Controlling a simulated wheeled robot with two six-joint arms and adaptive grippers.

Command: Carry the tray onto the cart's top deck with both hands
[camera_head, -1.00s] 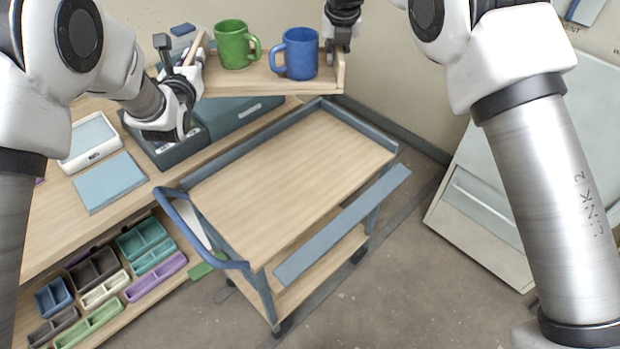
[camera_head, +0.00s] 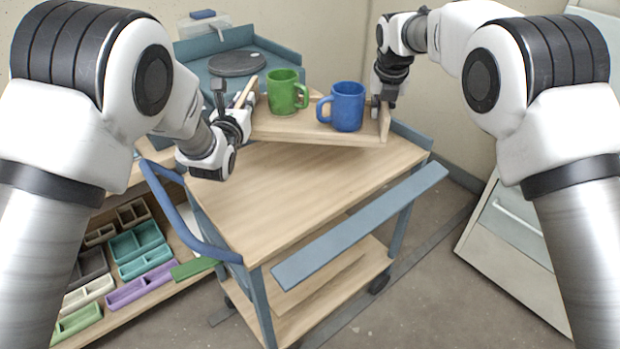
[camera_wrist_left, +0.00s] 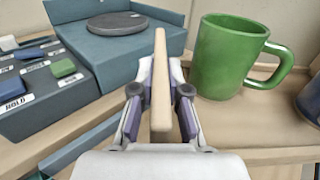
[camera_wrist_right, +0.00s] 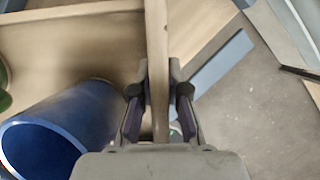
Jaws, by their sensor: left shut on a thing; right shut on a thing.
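The wooden tray (camera_head: 310,128) carries a green mug (camera_head: 284,92) and a blue mug (camera_head: 347,106), both upright. In the head view it is over the far part of the cart's wooden top deck (camera_head: 290,195); I cannot tell whether it touches the deck. My left gripper (camera_head: 243,112) is shut on the tray's left end wall, which also shows between its fingers in the left wrist view (camera_wrist_left: 161,85). My right gripper (camera_head: 384,100) is shut on the right end wall, seen between its fingers in the right wrist view (camera_wrist_right: 157,60).
The cart has a blue push handle (camera_head: 180,215) at left and a blue front bar (camera_head: 360,225). Behind the tray is a blue station with a dark round disc (camera_head: 238,63). Shelves with small bins (camera_head: 138,245) stand left, a pale cabinet (camera_head: 515,235) right.

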